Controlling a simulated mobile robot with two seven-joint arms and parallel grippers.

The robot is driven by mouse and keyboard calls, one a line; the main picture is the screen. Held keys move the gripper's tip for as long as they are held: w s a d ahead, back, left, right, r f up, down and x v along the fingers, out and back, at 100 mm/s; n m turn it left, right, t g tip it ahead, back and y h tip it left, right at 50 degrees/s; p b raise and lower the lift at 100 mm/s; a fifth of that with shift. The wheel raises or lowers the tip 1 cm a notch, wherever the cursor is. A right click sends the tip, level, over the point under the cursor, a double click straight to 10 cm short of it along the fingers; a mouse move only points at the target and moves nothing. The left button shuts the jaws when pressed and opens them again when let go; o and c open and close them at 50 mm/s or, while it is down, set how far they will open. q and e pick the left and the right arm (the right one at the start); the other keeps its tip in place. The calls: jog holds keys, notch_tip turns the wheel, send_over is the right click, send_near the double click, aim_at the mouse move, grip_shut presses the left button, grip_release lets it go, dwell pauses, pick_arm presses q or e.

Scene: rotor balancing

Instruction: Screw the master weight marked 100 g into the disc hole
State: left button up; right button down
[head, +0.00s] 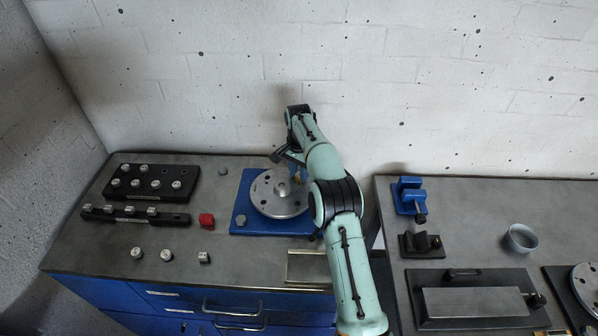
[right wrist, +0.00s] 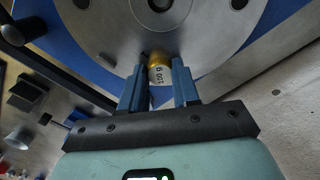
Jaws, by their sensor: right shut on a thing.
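The disc (head: 272,205) is a round grey metal plate with holes, lying on a blue base plate (head: 241,222) on the left bench. In the right wrist view the disc (right wrist: 110,30) fills the top. My right gripper (right wrist: 158,78) is shut on a small weight (right wrist: 159,73) with a gold top and a silver lower part marked 100 g. The weight's gold end is at the disc's face near its rim; I cannot tell whether it sits in a hole. In the head view my right arm hides part of the disc. My left gripper is not in view.
A black rack (head: 150,170) and a black strip (head: 120,216) with small weights stand at left. The right bench holds a blue vise (head: 408,196), a bowl (head: 521,238) and a black plate (head: 430,277).

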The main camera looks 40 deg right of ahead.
jog(key=m, duration=0.6)
jog(key=shift+f, duration=0.2)
jog(key=c, duration=0.8)
grip_release()
jog(key=shift+r, duration=0.1)
jog(key=shift+c, duration=0.5)
jog(key=shift+r, duration=0.1)
jog(key=shift+r, duration=2.95)
jog(key=shift+f, duration=0.1)
